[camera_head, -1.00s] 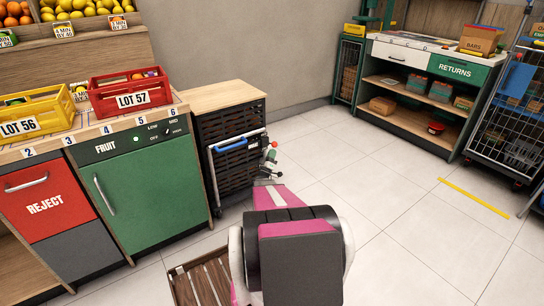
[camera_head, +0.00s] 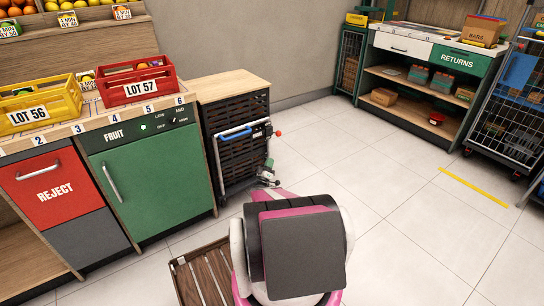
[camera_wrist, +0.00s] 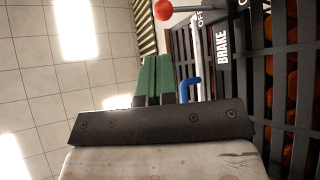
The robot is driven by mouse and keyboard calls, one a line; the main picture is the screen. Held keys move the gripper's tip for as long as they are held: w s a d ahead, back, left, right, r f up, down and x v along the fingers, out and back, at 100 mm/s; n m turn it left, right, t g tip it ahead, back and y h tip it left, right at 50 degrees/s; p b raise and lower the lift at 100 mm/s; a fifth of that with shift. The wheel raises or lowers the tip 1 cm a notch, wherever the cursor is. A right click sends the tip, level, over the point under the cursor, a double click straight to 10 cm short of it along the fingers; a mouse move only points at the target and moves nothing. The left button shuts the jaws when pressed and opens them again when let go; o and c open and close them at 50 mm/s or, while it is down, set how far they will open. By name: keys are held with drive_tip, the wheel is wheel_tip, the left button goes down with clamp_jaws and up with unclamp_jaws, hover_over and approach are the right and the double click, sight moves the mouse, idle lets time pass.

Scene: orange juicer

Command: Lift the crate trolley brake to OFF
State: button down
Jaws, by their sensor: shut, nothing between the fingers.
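The crate trolley (camera_head: 236,165) is a dark slatted stack with a blue-and-silver handle, beside the green fruit cabinet. Its brake lever has a red ball knob (camera_head: 279,133) sticking out to the right of a small dark plate. In the wrist view, the red knob (camera_wrist: 163,9) is at the top edge on a pale rod, near the BRAKE label (camera_wrist: 222,45); another label is partly cut off. My gripper (camera_head: 268,174) is below the knob, close to the trolley's right side. Its green fingers (camera_wrist: 152,80) are shut and empty, apart from the knob.
A wooden slatted crate (camera_head: 203,277) is on the floor at the lower left, close to my arm. The green cabinet (camera_head: 150,180) stands left of the trolley. Open tiled floor lies to the right, before the RETURNS bench (camera_head: 436,75).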

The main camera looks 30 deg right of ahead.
drive_tip(key=shift+v, duration=1.05)
drive_tip(key=shift+r, duration=0.1)
